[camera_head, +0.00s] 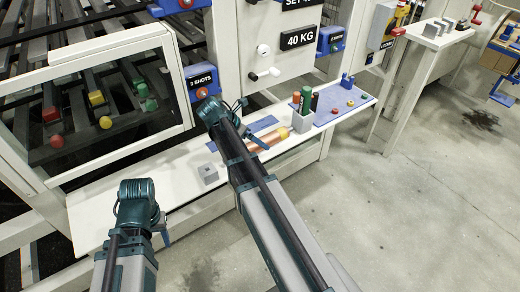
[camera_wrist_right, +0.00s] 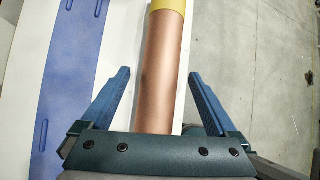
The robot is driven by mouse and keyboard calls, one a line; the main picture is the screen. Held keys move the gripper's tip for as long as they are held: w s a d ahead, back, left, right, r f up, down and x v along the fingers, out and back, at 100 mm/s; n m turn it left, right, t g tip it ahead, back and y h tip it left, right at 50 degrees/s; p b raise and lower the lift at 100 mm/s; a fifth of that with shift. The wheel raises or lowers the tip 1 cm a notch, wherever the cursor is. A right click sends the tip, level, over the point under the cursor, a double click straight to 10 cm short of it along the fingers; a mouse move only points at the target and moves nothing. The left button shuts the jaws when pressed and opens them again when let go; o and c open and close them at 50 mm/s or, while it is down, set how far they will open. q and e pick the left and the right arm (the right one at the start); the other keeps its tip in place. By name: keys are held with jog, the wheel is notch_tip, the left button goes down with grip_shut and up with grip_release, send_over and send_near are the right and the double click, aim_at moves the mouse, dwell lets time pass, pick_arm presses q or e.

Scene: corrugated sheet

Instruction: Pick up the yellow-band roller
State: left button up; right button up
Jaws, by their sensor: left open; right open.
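The yellow-band roller, a copper cylinder (camera_head: 265,141) with a yellow end, lies on the white shelf. In the right wrist view the roller (camera_wrist_right: 162,70) runs lengthwise between my right gripper's blue fingers, its yellow band (camera_wrist_right: 168,5) at the top edge. My right gripper (camera_wrist_right: 160,76) is open, with a gap on both sides of the roller; the roller's near end is hidden behind the gripper body. In the head view my right arm hides part of the roller. My left gripper (camera_head: 164,232) is open and empty at the shelf's front left, away from the roller.
The machine panel (camera_head: 262,30) rises behind. The floor in front is clear.

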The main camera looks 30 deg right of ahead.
jog(key=shift+d+f, duration=0.2)
jog(key=shift+f, duration=0.2)
jog(key=shift+r, duration=0.15)
grip_shut()
